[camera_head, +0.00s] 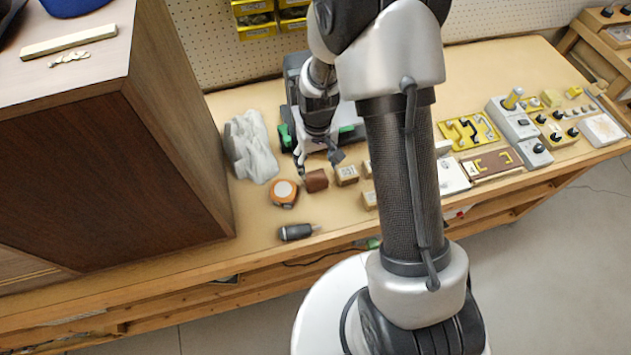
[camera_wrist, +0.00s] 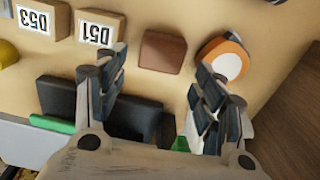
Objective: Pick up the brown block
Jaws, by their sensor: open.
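The brown block (camera_head: 316,180) lies on the wooden bench, between an orange-and-white tape measure (camera_head: 283,193) and a light wooden block with a label (camera_head: 346,175). In the wrist view the brown block (camera_wrist: 162,52) shows whole, ahead of the fingertips and roughly midway between them. My gripper (camera_head: 318,158) is above the bench, just behind the block. In the wrist view my gripper (camera_wrist: 158,85) is open with nothing between its fingers. The block appears apart from both fingers.
Labelled blocks D51 (camera_wrist: 101,27) and D53 (camera_wrist: 42,18) stand beside the brown block. A grey crumpled cloth (camera_head: 252,147) and a tall cabinet (camera_head: 120,150) are on the left. A dark cylindrical tool (camera_head: 296,232) lies near the front edge. Fixture panels (camera_head: 468,131) fill the right.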

